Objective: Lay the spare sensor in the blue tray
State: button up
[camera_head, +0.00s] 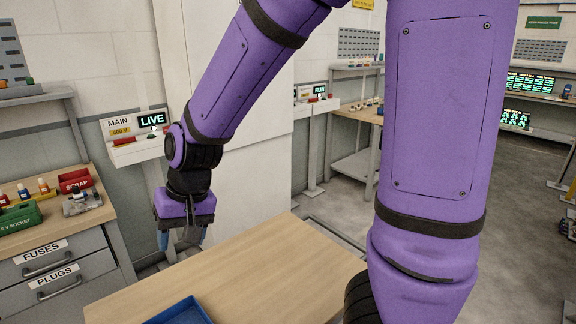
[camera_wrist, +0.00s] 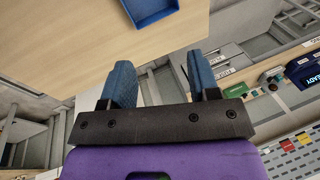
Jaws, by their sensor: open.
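The blue tray (camera_head: 185,314) lies on the wooden table and is cut off by the bottom edge of the head view. In the wrist view the tray (camera_wrist: 150,12) is cut off by the top edge; the part of its floor that shows is bare. My gripper (camera_head: 183,240) points down by the far left edge of the table, beyond the tray. Its two blue fingers are apart with nothing between them, as the wrist view also shows (camera_wrist: 160,66). I cannot pick out a spare sensor in either view.
The wooden table (camera_head: 260,265) is bare around the tray. At left, a workbench with drawers (camera_head: 55,265) carries a red SCRAP bin (camera_head: 75,181), a green socket box (camera_head: 18,217) and small bottles. A box with a LIVE display (camera_head: 151,120) stands behind my gripper.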

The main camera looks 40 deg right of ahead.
jog(key=s+d+r+n+t+h, duration=0.1)
jog(key=s+d+r+t+h, duration=0.1)
jog(key=s+d+r, duration=1.1)
notch_tip(320, 180, up, 2)
jog(key=shift+s+d+n+t+h, duration=0.2)
jog(key=shift+s+n+t+h, duration=0.15)
jog(key=shift+s+t, duration=0.5)
